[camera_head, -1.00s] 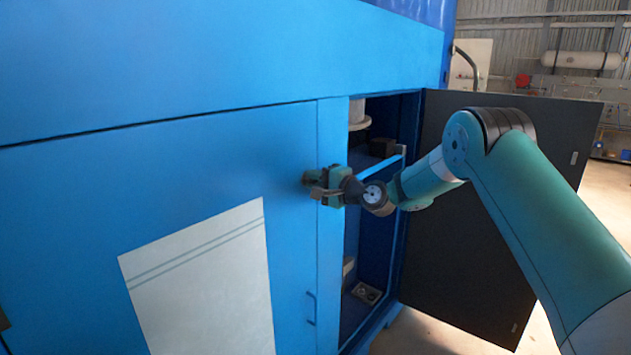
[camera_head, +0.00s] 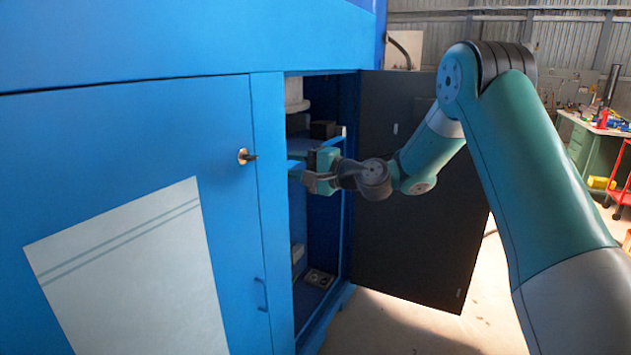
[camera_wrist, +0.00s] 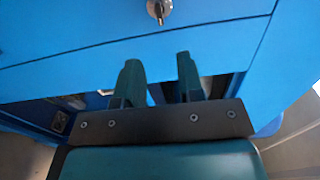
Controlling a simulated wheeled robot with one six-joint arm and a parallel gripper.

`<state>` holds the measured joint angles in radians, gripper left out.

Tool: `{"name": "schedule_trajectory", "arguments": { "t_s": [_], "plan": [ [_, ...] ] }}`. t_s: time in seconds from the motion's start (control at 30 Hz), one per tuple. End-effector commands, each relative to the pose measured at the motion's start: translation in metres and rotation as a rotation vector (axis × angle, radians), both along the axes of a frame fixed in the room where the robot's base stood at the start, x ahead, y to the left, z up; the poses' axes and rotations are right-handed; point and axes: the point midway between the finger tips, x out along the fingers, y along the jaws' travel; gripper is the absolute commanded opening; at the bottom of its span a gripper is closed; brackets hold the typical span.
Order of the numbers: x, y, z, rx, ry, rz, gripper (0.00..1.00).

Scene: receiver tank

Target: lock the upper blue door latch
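The upper blue door latch (camera_head: 245,156) is a small metal piece with a dark handle, near the right edge of the closed blue door (camera_head: 150,140). The handle points right, roughly level. The latch also shows at the top of the wrist view (camera_wrist: 158,10). My gripper (camera_head: 300,172) is to the right of the latch and apart from it, in front of the open cabinet bay. In the wrist view my gripper's two fingers (camera_wrist: 158,80) are spread with nothing seen between them but the blue frame and the dark opening.
A dark open door (camera_head: 420,200) stands to the right of the bay, behind my arm. A small blue handle (camera_head: 262,294) sits lower on the closed door. A white sheet (camera_head: 135,275) is on that door. A workbench (camera_head: 590,145) and red cart (camera_head: 622,175) are far right.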

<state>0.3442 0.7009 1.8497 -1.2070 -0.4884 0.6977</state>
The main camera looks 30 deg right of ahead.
Motion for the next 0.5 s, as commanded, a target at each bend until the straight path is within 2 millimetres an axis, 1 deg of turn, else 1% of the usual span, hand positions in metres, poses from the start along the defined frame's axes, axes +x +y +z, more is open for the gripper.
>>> {"name": "schedule_trajectory", "arguments": {
  "t_s": [0.03,0.1,0.2,0.33,0.5],
  "plan": [
    [-0.009,-0.008,-0.004,0.0,0.0,-0.005,0.35],
    [-0.019,-0.015,-0.003,0.0,0.0,-0.004,0.35],
    [-0.03,-0.023,-0.002,-0.001,-0.001,-0.004,0.35],
    [-0.038,-0.028,-0.001,0.0,0.0,-0.002,0.35],
    [-0.039,-0.029,0.001,0.0,-0.001,-0.001,0.35]
  ]
}}
